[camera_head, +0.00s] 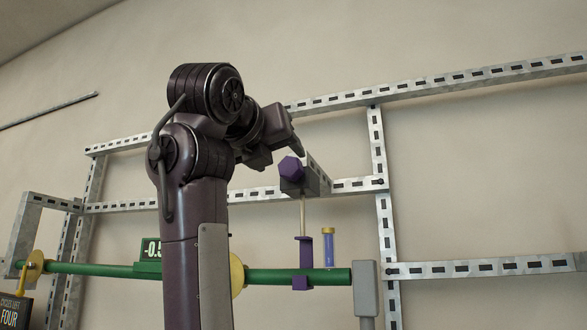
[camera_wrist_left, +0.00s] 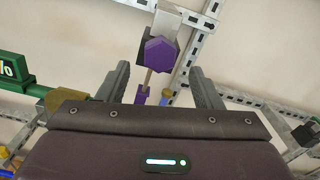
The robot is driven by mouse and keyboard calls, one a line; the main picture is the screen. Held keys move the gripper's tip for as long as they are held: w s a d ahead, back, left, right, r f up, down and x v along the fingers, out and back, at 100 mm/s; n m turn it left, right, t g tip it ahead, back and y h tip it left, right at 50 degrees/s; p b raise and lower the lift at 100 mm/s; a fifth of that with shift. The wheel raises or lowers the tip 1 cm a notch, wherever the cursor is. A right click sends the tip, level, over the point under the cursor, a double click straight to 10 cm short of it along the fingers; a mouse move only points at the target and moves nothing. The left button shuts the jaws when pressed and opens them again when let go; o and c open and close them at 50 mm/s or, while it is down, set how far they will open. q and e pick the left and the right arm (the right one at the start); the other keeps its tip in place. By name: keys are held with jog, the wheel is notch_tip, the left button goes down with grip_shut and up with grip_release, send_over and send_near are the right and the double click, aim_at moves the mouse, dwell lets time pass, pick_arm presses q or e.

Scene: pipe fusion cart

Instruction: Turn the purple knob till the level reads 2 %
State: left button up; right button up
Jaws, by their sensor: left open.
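The purple knob (camera_head: 291,168) is a faceted block on the front of a grey box (camera_head: 313,183) on the metal frame. My left gripper (camera_head: 277,153) is open, close beside the knob at its upper left in the head view. In the left wrist view the knob (camera_wrist_left: 159,54) shows between and beyond the two spread fingers (camera_wrist_left: 160,70), with a gap on each side. I cannot tell whether either finger touches it. A green display (camera_head: 150,249) reads "-0.5", its right part hidden behind my left arm. The left wrist view shows its "%" end (camera_wrist_left: 12,69). My right gripper is not in view.
A green pipe (camera_head: 300,276) runs below, with a purple bracket (camera_head: 303,256) and a blue vial (camera_head: 328,250) on it. Slotted metal rails (camera_head: 440,88) surround the box. A dark sign (camera_head: 12,312) reading "FOUR" is at lower left.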

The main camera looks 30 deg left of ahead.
aim_at(288, 165)
pick_arm(q)
jog(key=w, duration=0.1)
jog(key=p, duration=0.1)
jog(key=w+p, duration=0.1)
jog(key=shift+w+a+r, duration=0.3)
jog(key=shift+r, duration=0.1)
jog(key=shift+f+p+x, duration=0.25)
jog(key=shift+p+x, duration=0.3)
jog(key=shift+x, duration=0.7)
jog(key=shift+w+a+f, duration=0.15)
jog(key=shift+w, duration=0.35)
jog(key=shift+s, duration=0.4)
jog(key=shift+c, duration=1.2)
jog(key=c, duration=0.8)
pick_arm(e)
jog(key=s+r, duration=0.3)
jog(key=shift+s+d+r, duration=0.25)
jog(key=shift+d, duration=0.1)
